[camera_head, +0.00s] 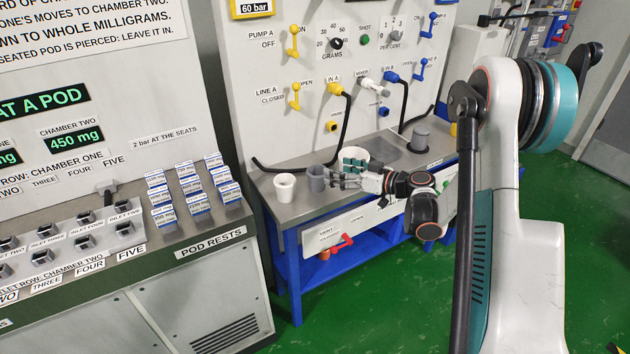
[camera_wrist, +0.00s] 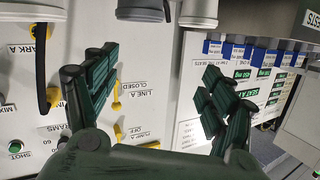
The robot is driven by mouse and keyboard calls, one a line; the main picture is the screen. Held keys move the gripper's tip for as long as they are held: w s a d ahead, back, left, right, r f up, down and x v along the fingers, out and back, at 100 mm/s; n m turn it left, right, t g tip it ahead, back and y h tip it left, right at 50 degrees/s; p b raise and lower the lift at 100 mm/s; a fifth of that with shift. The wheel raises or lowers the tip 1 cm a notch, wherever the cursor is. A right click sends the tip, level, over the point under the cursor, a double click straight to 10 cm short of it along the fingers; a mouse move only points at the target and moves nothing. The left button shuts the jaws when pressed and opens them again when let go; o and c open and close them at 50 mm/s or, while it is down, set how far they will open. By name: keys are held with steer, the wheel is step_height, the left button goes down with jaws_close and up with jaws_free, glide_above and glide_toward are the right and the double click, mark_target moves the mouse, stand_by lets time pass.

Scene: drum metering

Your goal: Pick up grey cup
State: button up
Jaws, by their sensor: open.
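The grey cup (camera_head: 317,179) stands upright on the metal bench, just right of a white cup (camera_head: 284,187). In the wrist view, the grey cup (camera_wrist: 140,10) shows at the top edge, partly cut off, with the white cup (camera_wrist: 198,11) to its right. My gripper (camera_head: 345,174) is just right of the grey cup in the head view, with its fingers toward it. In the wrist view, my gripper's fingers (camera_wrist: 158,68) are spread with nothing between them. Whether a finger touches the cup cannot be told.
Black hoses (camera_head: 346,125) run down the panel behind. Several labelled pods (camera_head: 190,186) fill the rests at left. Green floor lies in front.

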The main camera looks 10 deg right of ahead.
steer(key=n+t+y, duration=0.1)
steer(key=n+t, duration=0.1)
glide_toward(317, 177)
steer(key=d+f, duration=0.2)
steer(key=d, duration=0.1)
steer(key=b+x, duration=0.2)
steer(key=x, duration=0.6)
steer(key=shift+w+a+f, duration=0.1)
steer(key=shift+w+a, duration=0.1)
steer(key=shift+w, duration=0.05)
steer(key=x, duration=0.1)
steer(key=b+x, duration=0.1)
steer(key=x, duration=0.1)
steer(key=b+x, duration=0.1)
steer(key=shift+w+f, duration=0.3)
steer(key=shift+f, duration=0.1)
steer(key=shift+w+a+r+b, duration=0.1)
steer(key=shift+w+a+b, duration=0.2)
steer(key=c, duration=1.1)
